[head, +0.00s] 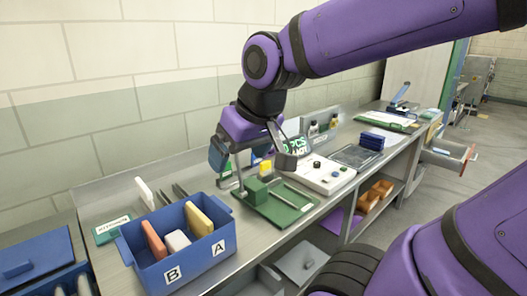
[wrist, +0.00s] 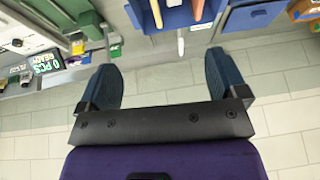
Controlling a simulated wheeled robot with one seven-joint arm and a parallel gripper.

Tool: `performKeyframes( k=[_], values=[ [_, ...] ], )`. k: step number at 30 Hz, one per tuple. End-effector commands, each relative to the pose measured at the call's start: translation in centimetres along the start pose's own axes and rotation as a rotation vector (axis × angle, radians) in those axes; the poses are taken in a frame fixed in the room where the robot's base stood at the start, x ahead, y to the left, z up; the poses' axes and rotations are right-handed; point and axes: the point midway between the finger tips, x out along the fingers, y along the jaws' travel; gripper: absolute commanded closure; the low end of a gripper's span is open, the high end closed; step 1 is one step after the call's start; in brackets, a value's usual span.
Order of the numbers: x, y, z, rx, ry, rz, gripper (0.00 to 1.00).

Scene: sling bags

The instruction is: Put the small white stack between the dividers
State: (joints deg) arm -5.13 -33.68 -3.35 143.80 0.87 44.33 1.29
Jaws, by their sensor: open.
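A small white block (head: 177,242), which looks like the white stack, sits low in the blue bin (head: 207,262) marked B and A. It stands between an orange upright slab (head: 154,240) and a yellow upright slab (head: 198,220), which look like dividers. In the wrist view the bin (wrist: 180,20) is at the top edge, with the orange slab (wrist: 157,13) and yellow slab (wrist: 198,8). My gripper (head: 252,164) is open and empty, above and behind the green tray, right of the bin. Its two fingers are spread in the wrist view (wrist: 161,62).
A green block (head: 256,190) stands on the green tray (head: 288,217). A white upright piece (head: 145,193) and thin grey plates (head: 181,192) stand behind the bin. Another blue container (head: 35,262) is at left. A white panel (head: 322,176) and dark blue stack (head: 370,140) lie farther right.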

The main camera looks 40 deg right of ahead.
Motion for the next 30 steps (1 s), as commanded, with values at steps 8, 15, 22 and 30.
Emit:
performKeyframes(
  k=[8,15,22,30],
  values=[
    [-3.7,0.4,3.8,-0.008,0.018,0.049,0.09],
    [-4.1,0.4,4.3,-0.009,0.017,0.056,0.09],
    [-4.1,0.4,4.2,-0.009,0.018,0.055,0.09],
    [-4.0,0.4,4.2,-0.009,0.018,0.055,0.39]
  ],
)
